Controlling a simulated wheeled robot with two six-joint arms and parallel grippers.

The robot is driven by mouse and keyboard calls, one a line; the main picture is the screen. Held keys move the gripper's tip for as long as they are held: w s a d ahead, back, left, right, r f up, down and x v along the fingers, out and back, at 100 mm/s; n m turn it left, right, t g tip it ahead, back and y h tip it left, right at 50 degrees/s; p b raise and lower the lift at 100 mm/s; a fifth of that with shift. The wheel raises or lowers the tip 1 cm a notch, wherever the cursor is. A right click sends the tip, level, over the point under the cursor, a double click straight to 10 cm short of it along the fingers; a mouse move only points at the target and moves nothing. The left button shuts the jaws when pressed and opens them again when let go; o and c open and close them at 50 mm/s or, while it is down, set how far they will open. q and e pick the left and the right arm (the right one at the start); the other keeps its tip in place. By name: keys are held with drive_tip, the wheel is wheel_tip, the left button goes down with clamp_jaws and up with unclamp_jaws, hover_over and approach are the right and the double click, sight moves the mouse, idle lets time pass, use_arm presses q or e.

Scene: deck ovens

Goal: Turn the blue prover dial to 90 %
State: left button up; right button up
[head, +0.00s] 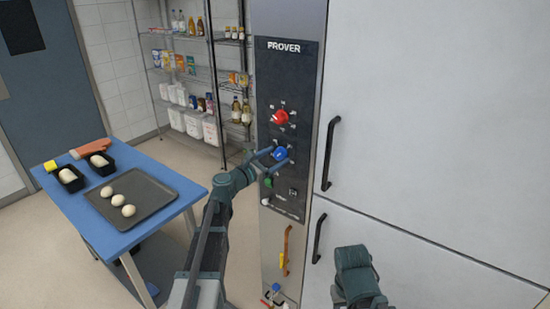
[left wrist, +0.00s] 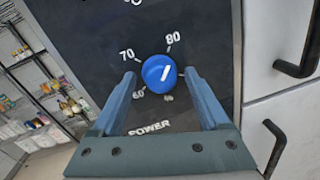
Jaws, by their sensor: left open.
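The blue prover dial (head: 280,154) is on the dark PROVER panel (head: 284,82), below a red dial (head: 281,117). In the left wrist view the blue dial (left wrist: 157,66) has a white pointer line slanting up and right, roughly toward the 80 mark. The 60, 70 and 80 labels show; no 90 label is visible, and the right finger covers that side. My left gripper (left wrist: 160,76) is open, one finger on each side of the dial, with visible gaps. It also shows in the head view (head: 272,158). My right arm is at the lower right; its jaws are not visible.
Below the blue dial are a green button (head: 268,182) and a white-tipped lever (head: 266,202). Black door handles (head: 328,153) stand right of the panel. A blue table (head: 85,215) with a dough tray (head: 160,207) is at left, shelves (head: 183,47) behind.

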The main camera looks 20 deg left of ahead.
use_arm(q)
clamp_jaws()
drive_tip(key=shift+m, duration=0.3)
drive_tip(key=m+p, duration=0.1)
drive_tip(key=m, duration=0.2)
drive_tip(key=shift+r, duration=0.1)
drive_tip(key=m, duration=0.4)
drive_tip(key=shift+d+g+y+p, duration=0.1)
drive_tip(key=shift+g+y+p, duration=0.2)
drive_tip(key=shift+p, duration=0.1)
drive_tip(key=m, duration=0.4)
drive_tip(key=shift+s+y, duration=0.1)
drive_tip(key=shift+y, duration=0.2)
drive_tip(key=shift+d+m+y+p, duration=0.1)
drive_tip(key=shift+m+y+p, duration=0.2)
drive_tip(key=shift+m, duration=1.3)
